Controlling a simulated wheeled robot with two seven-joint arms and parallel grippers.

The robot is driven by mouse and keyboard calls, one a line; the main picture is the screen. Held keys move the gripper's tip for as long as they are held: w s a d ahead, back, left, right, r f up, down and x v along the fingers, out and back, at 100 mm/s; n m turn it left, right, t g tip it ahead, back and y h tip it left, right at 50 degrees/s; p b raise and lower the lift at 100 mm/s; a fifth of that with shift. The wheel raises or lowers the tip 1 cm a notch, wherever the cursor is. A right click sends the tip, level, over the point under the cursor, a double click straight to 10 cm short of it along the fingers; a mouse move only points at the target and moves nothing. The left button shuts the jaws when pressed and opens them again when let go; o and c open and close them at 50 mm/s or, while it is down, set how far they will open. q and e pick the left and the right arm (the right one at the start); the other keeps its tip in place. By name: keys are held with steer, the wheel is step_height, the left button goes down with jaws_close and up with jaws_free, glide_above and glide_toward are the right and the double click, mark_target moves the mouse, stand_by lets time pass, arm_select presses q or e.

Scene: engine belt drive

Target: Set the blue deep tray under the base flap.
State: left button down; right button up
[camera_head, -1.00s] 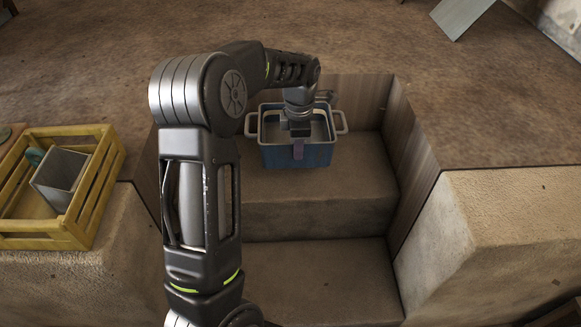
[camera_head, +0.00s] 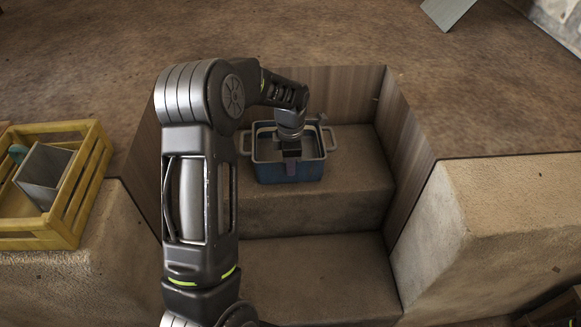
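The blue deep tray (camera_head: 272,172) has a pale rim and a loop handle at each side. It sits level at the upper step in the recess, near the back wall; I cannot tell whether it touches the step. My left gripper (camera_head: 291,172) reaches down over the tray and is shut on its front wall, with a dark purplish piece showing against the outside. The arm covers part of the area to the left. I cannot make out a base flap for certain. My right gripper is not in view.
The recess has wood-grain side walls, an upper step (camera_head: 345,190) and a lower step (camera_head: 315,275). A yellow crate (camera_head: 62,227) holding a grey box (camera_head: 45,175) stands at the left. A grey panel (camera_head: 447,10) lies at the top right.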

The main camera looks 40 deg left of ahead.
arm_select(q)
steer(key=c, duration=2.1)
jaws_free()
steer(key=shift+f, duration=0.1)
steer(key=o, duration=0.4)
steer(key=shift+r, duration=0.6)
steer(key=r+p, duration=0.1)
steer(key=r, duration=0.4)
steer(key=r+p, duration=0.1)
steer(key=r, duration=0.5)
steer(key=shift+s+d+p, duration=0.2)
steer(key=shift+p, duration=0.2)
